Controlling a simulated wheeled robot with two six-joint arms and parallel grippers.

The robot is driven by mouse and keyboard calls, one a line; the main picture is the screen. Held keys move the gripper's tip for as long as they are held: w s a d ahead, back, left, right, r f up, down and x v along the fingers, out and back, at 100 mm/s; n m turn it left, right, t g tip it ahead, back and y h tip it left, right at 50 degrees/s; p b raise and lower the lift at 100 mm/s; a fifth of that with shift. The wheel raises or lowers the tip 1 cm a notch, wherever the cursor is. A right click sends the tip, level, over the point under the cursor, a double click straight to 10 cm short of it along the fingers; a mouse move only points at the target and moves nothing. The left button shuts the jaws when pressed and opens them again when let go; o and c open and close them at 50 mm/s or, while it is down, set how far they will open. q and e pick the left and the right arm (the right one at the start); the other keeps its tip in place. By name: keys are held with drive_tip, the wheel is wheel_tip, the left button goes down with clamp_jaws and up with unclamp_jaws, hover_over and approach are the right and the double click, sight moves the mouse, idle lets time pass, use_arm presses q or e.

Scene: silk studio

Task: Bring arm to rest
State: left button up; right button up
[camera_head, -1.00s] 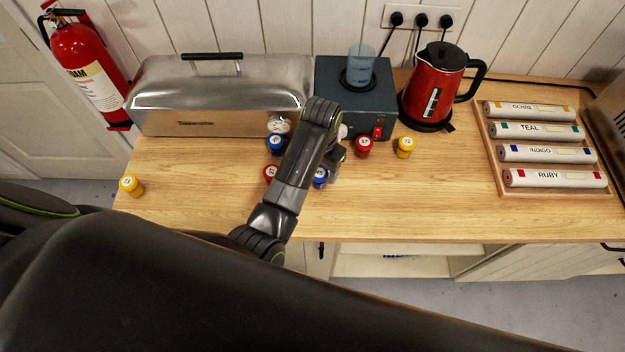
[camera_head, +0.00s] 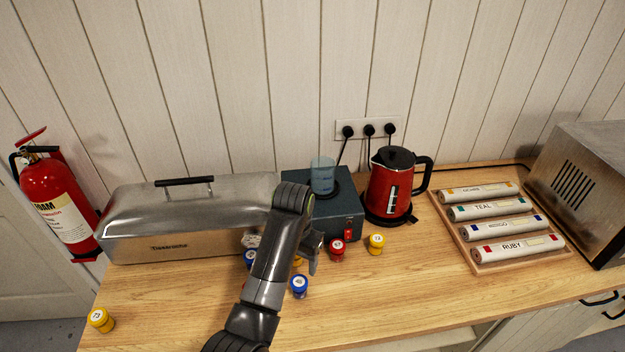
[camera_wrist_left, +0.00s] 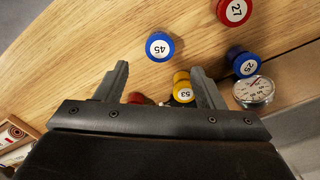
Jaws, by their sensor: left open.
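My left arm comes up from the bottom of the head view over the wooden counter (camera_head: 420,300). Its gripper (camera_head: 314,254) hangs in front of the dark blue heater box (camera_head: 345,215), partly hidden by the wrist. In the left wrist view the two fingers (camera_wrist_left: 160,72) are spread apart with nothing held between them. A blue-lidded jar marked 45 (camera_wrist_left: 160,46) and a yellow-lidded jar marked 53 (camera_wrist_left: 182,90) show beyond and between the fingers, on the counter. My right gripper is not in view.
Red (camera_head: 337,249), yellow (camera_head: 376,244) and blue (camera_head: 299,286) jars stand near the gripper. A steel case (camera_head: 190,225), red kettle (camera_head: 390,190) and tray of labelled rolls (camera_head: 475,262) line the counter. A yellow jar (camera_head: 101,320) stands near the left edge. The front right counter is clear.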

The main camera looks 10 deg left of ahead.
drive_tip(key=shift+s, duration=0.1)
